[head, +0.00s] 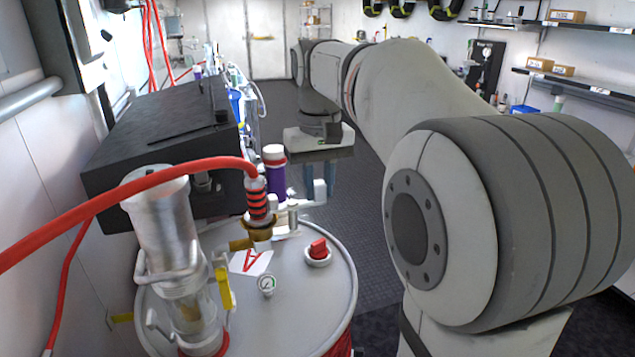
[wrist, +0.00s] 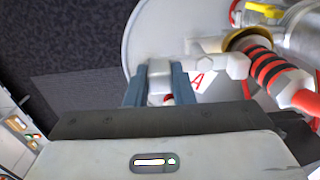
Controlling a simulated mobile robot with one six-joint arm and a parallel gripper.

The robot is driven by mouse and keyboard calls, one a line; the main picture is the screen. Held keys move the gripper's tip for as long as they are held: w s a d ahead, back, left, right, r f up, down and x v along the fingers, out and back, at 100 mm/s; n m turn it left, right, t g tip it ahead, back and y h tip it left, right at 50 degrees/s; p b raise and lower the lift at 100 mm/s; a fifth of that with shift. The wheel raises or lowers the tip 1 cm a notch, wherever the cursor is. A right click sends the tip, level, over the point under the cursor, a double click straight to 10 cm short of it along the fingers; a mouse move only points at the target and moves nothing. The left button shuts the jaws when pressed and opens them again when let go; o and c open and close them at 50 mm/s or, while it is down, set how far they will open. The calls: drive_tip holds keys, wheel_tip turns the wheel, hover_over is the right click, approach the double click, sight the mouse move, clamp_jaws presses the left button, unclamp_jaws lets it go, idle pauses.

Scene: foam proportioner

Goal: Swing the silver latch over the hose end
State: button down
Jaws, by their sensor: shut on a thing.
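The silver latch (wrist: 208,69) is a pale grey bar running from between my fingers toward the hose fitting in the wrist view. In the head view the latch (head: 294,217) shows partly, to the right of the hose end. My gripper (wrist: 159,88) is shut on the latch's outer end, one blue-grey finger on each side. In the head view my gripper (head: 319,182) points down at the drum's far right edge. The hose end (head: 258,200), red with black bands, stands upright in a brass collar (head: 257,229). It also shows in the wrist view (wrist: 268,70). Whether the latch touches it is unclear.
A red hose (head: 120,195) arches left. A purple bottle (head: 274,175) stands close behind the hose end.

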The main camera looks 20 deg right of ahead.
drive_tip(key=c, duration=1.2)
unclamp_jaws()
drive_tip(key=shift+c, duration=0.2)
wheel_tip(320, 180, up, 8)
drive_tip(key=shift+f, duration=0.1)
drive_tip(key=s+a+f+t, duration=0.1)
drive_tip(key=s+a+f, duration=0.1)
drive_tip(key=s+f, duration=0.6)
drive_tip(key=s+a+f+t, duration=0.1)
drive_tip(key=s+f+t, duration=0.1)
drive_tip(key=s+f, duration=0.7)
wheel_tip(320, 180, down, 6)
drive_tip(key=shift+s+a+r, duration=0.15)
drive_tip(key=shift+a, duration=0.2)
